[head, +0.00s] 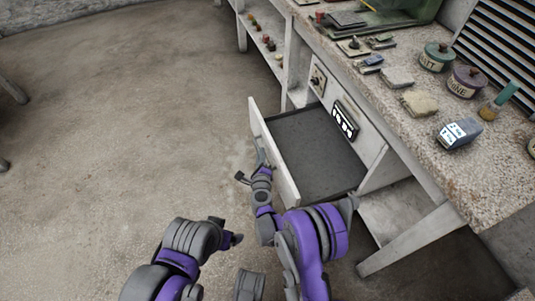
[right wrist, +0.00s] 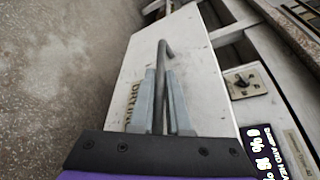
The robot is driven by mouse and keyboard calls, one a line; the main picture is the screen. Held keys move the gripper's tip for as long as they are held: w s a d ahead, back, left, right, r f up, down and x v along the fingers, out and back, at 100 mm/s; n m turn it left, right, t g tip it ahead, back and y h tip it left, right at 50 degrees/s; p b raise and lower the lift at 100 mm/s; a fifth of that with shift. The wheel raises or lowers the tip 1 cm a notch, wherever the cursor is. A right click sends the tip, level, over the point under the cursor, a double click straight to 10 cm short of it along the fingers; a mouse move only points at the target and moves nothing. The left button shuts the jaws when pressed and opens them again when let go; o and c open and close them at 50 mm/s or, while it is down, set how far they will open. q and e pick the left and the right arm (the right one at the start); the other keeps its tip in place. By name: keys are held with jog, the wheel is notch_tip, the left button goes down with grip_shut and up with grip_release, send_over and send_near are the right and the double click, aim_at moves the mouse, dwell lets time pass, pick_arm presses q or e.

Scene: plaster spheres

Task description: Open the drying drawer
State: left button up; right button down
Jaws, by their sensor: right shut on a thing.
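The drying drawer (head: 315,155) is pulled out of the bench in the head view, and its dark inside shows and looks empty. Its pale front board (right wrist: 196,85) shows in the right wrist view, with lettering that reads "DRYING" partly visible. My right gripper (head: 260,155) is at the outer face of that board. In the right wrist view its two fingers (right wrist: 161,85) are shut on the dark bar handle (right wrist: 163,52), one finger on each side.
The speckled bench top (head: 430,140) carries a green-lidded jar (head: 436,57), a purple-lidded jar (head: 466,82), a dark labelled block (head: 459,133) and several small pieces. A dial (head: 317,80) and a dark display panel (head: 345,121) are on the bench front. The floor (head: 120,120) left of the drawer is clear.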

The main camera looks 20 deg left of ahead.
jog(key=c, duration=0.9)
grip_release()
jog(key=p+v, duration=0.1)
jog(key=v, duration=0.9)
jog(key=shift+s+d+r+p, duration=0.1)
jog(key=shift+s+p, duration=0.2)
jog(key=shift+s, duration=0.1)
